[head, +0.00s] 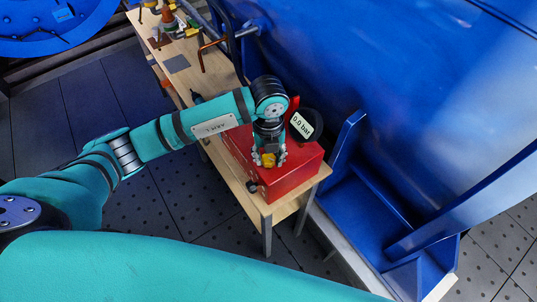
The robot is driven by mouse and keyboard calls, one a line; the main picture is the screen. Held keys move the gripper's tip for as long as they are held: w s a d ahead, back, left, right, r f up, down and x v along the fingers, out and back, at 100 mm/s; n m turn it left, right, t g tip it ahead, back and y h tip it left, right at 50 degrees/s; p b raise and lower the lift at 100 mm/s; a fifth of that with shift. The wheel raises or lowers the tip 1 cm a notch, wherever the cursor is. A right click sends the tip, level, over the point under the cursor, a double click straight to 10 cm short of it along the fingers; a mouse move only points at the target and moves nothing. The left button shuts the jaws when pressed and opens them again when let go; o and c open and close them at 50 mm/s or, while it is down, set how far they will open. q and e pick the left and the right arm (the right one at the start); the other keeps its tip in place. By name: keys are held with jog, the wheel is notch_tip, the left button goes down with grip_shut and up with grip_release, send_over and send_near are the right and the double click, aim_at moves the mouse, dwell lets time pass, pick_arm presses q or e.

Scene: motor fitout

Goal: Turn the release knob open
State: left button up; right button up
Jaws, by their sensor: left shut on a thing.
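A red box-shaped unit (297,178) stands on the near end of a wooden bench. A small yellow knob (268,160) sits on its top. My left gripper (268,158) points down over the box with its fingers shut around the yellow knob. The fingers hide much of the knob, so how far it is turned cannot be told. A display (302,125) behind the gripper reads 0.0 bar. My right gripper is not in view.
The wooden bench (225,172) runs to the upper left, with valves and pipework (172,25) at its far end. A large blue machine (360,60) stands close on the right. Dark floor (90,105) lies open on the left.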

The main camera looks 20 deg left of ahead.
aim_at(269, 158)
pick_arm(q)
jog(key=shift+w+r+n, duration=0.1)
jog(key=shift+n, duration=0.2)
jog(key=o, duration=1.1)
jog(key=shift+o, duration=0.2)
notch_tip(269, 158, up, 12)
dwell(0.4)
